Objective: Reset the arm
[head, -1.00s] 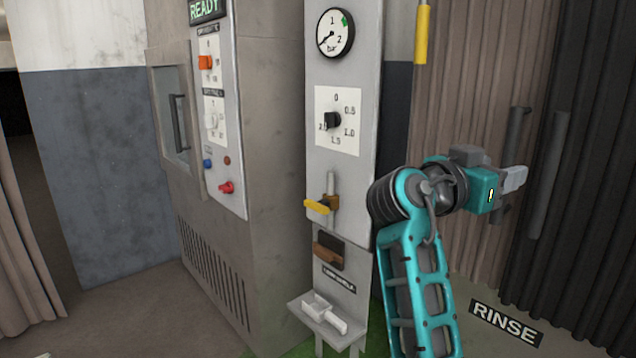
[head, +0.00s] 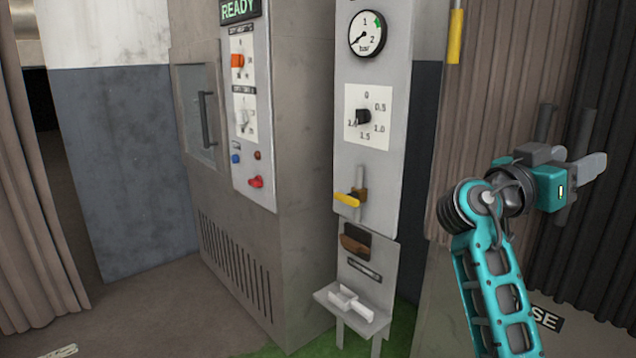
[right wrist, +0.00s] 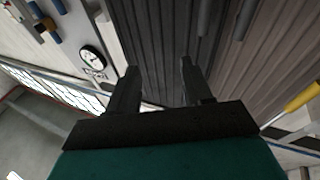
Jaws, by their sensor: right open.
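My right arm, teal and black, stands at the right of the head view, its forearm rising from the bottom edge. Its right gripper (head: 590,168) points to the right, in front of dark ribbed curtains, and touches nothing that I can see. In the right wrist view the two dark fingers of this gripper (right wrist: 158,90) stand wide apart with nothing between them. My left arm and left gripper are not in view.
A grey panel (head: 378,130) with a gauge (head: 367,34), a black dial knob (head: 362,116) and a yellow-handled valve (head: 348,199) stands mid-view. A small shelf (head: 330,297) holds a white scoop-like piece (head: 350,302). A grey cabinet (head: 290,200) stands left. Brown curtains (head: 490,90) hang behind my arm.

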